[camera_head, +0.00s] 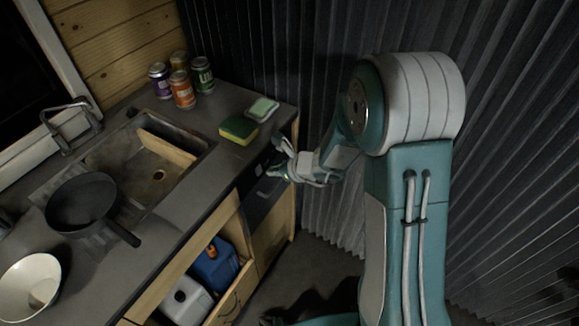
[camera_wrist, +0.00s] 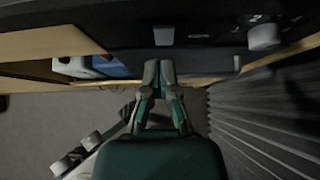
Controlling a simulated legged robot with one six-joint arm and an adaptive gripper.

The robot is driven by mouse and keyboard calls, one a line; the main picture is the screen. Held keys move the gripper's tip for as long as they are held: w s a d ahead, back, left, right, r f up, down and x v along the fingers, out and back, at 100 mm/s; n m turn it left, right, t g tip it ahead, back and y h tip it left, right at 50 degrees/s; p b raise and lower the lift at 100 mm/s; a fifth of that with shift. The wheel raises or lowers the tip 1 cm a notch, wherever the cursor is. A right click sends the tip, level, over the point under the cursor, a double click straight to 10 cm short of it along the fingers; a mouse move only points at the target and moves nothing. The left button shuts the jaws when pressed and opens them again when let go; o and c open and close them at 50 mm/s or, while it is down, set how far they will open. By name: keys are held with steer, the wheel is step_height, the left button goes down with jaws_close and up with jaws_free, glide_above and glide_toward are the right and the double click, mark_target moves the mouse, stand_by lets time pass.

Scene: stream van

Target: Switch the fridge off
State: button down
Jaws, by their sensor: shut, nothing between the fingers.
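The fridge's dark front panel (camera_head: 264,196) is set under the right end of the counter. In the wrist view the dark panel (camera_wrist: 110,28) spans the top. It carries a light grey rectangular switch-like piece (camera_wrist: 164,36) and a round grey knob (camera_wrist: 264,37) to its right. Whether the rectangular piece is on or off cannot be told. My gripper (camera_head: 277,162) is in front of the panel. In the wrist view my gripper (camera_wrist: 159,70) is shut and empty, its fingertips just below the rectangular piece in the picture. Contact with the panel cannot be told.
Above the panel, the counter (camera_head: 222,100) holds a sponge (camera_head: 239,129), a soap dish (camera_head: 262,109), several cans (camera_head: 182,90), a sink (camera_head: 108,158) and a pan (camera_head: 80,203). An open compartment with a blue jug (camera_head: 215,268) is lower left. A corrugated wall (camera_head: 310,60) stands close behind.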

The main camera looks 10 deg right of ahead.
steer(key=w+a+r+v, duration=0.1)
steer(key=v, duration=0.9)
steer(key=shift+r, duration=0.35)
steer(key=shift+a, duration=0.1)
steer(key=s+r+n+g+h, duration=0.2)
steer(key=s+r+n, duration=0.9)
steer(key=n, duration=0.4)
steer(key=s+d+r+n+t+h, duration=0.1)
steer(key=s+d+r+n+h, duration=0.2)
steer(key=s+d+n+h, duration=0.3)
steer(key=s+d+n, duration=0.2)
steer(key=s+n, duration=0.2)
steer(key=s, duration=0.1)
steer(key=shift+s+r+n, duration=0.2)
steer(key=shift+r+n, duration=0.1)
steer(key=shift+r, duration=0.1)
